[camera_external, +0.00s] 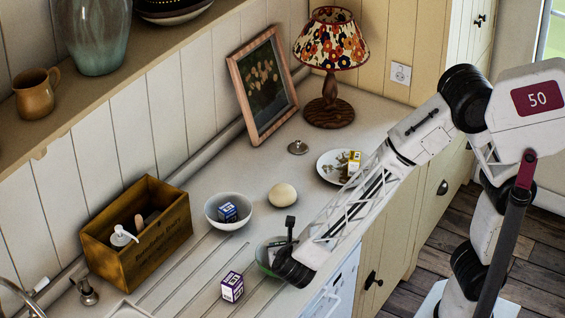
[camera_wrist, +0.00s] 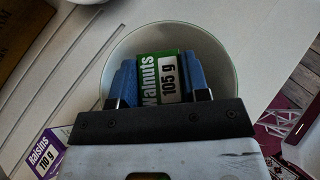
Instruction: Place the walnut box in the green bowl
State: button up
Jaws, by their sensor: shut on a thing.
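The walnut box (camera_wrist: 163,88), green and white with "Walnuts 105 g" on it, is between the two blue fingers of my gripper (camera_wrist: 160,78) in the wrist view. My gripper is shut on it. The green bowl (camera_wrist: 221,62) is directly beneath, its rim around the box in that view. I cannot tell whether the box touches the bowl's inside. In the external view my gripper (camera_external: 282,254) is over the green bowl (camera_external: 262,248) and hides part of it. The walnut box is not clearly visible there.
A purple-and-white raisins box (camera_external: 232,287) stands in front of the bowl. A white bowl (camera_external: 213,222) with a blue box, a round pale object (camera_external: 283,195), a plate (camera_external: 327,168) with a yellow box, a wooden crate (camera_external: 160,247) and a lamp (camera_external: 330,110) are also on the counter.

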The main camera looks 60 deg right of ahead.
jog(key=shift+f, duration=0.35)
jog(key=o, duration=1)
jog(key=shift+r, duration=0.15)
jog(key=shift+r, duration=0.25)
jog(key=v, duration=0.5)
jog(key=shift+a, duration=0.1)
jog(key=shift+r, duration=3.5)
